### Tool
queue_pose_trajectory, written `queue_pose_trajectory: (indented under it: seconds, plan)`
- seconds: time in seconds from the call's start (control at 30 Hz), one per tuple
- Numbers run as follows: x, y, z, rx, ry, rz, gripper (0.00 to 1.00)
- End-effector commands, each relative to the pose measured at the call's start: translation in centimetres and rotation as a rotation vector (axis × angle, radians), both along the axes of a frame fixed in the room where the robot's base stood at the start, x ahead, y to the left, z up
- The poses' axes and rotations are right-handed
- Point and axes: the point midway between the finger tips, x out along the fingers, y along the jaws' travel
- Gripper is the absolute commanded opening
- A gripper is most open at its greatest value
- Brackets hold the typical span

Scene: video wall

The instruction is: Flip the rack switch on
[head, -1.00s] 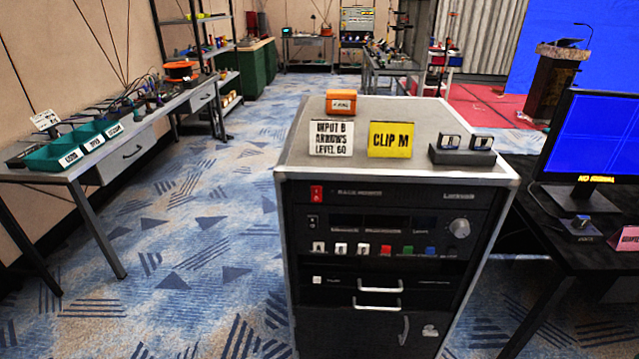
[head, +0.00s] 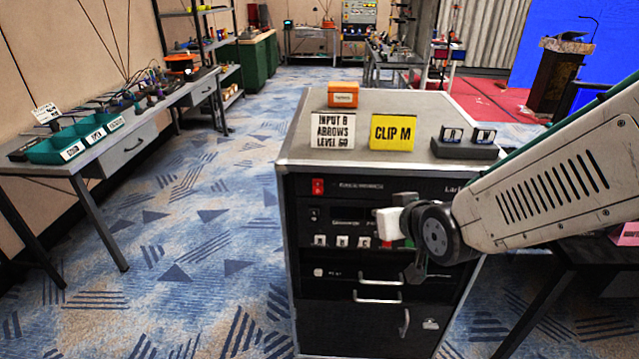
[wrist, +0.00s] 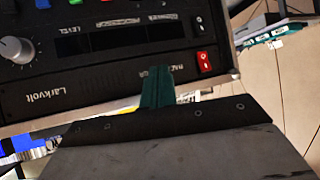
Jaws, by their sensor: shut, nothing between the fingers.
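The red rocker switch (head: 317,187) is at the upper left of the black rack's front panel (head: 375,187). It also shows in the wrist view (wrist: 204,62), where the panel appears upside down. A smaller black rocker switch (head: 314,214) sits below it in the head view. In the wrist view my gripper's teal fingers (wrist: 158,74) are shut and empty. They appear beside the red switch, to its left in that picture, with a visible gap sideways. In the head view my wrist hides the panel's right half, including the knob. I cannot tell whether the fingertips touch the panel.
The rack top (head: 285,160) carries an orange box (head: 343,95), a white sign (head: 333,132), a yellow sign (head: 393,131) and a dark block with two labelled pieces (head: 466,149). Handles (head: 378,300) stick out below. Carpet is clear to the left.

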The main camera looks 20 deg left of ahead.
Motion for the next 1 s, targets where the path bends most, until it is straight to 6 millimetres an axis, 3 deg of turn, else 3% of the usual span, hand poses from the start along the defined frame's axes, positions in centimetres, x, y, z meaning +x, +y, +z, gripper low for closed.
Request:
queue_pose_trajectory:
  seconds: [0.03,0.1,0.2,0.3,0.43,0.77,1.0]
  plan:
    - [-0.4,2.9,-1.4,0.029,-0.037,0.048,0.0]
    - [-1.0,6.2,-2.5,0.08,-0.1,0.099,0.0]
    - [-2.2,9.6,-3.6,0.145,-0.17,0.155,0.0]
    - [-3.3,11.8,-4.2,0.192,-0.218,0.193,0.0]
    - [-4.0,12.9,-4.5,0.223,-0.248,0.215,0.0]
    - [-4.0,13.0,-4.4,0.229,-0.254,0.216,0.0]
    - [-2.6,13.3,-3.9,0.229,-0.256,0.214,0.0]
